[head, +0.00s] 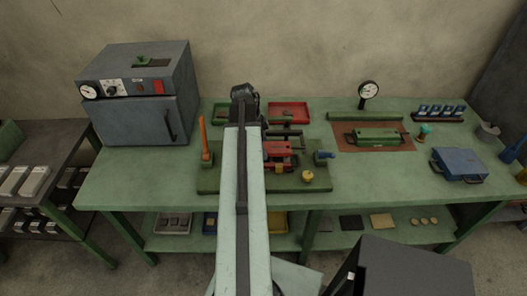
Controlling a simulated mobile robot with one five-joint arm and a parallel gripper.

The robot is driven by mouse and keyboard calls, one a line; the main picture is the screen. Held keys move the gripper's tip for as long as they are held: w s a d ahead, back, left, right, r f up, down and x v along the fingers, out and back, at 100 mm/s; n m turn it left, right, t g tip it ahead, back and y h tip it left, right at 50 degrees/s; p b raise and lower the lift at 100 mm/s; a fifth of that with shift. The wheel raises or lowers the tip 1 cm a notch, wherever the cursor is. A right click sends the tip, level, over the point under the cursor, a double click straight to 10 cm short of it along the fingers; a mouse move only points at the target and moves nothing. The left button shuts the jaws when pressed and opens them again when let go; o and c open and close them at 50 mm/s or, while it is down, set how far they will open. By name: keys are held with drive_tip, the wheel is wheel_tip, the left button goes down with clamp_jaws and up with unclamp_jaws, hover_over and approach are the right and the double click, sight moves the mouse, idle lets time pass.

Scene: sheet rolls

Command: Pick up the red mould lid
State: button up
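A red block-like part with dark fittings (283,158), which looks like the red mould lid, sits on a green base board (315,183) near the middle of the bench. My arm covers its left part. The dark end of my arm, with my gripper (245,93), is above the back of the bench, left of and beyond the red part. It is apart from the red part in the picture. The fingers are too small and dark to tell whether they are open or shut, and I see nothing held.
A red tray (289,112) lies behind. A green mould (378,137), a gauge (368,91) and a blue box (459,164) stand right, a grey oven (140,95) left.

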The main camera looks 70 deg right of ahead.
drive_tip(key=c, duration=1.5)
clamp_jaws()
drive_tip(key=shift+r, duration=0.15)
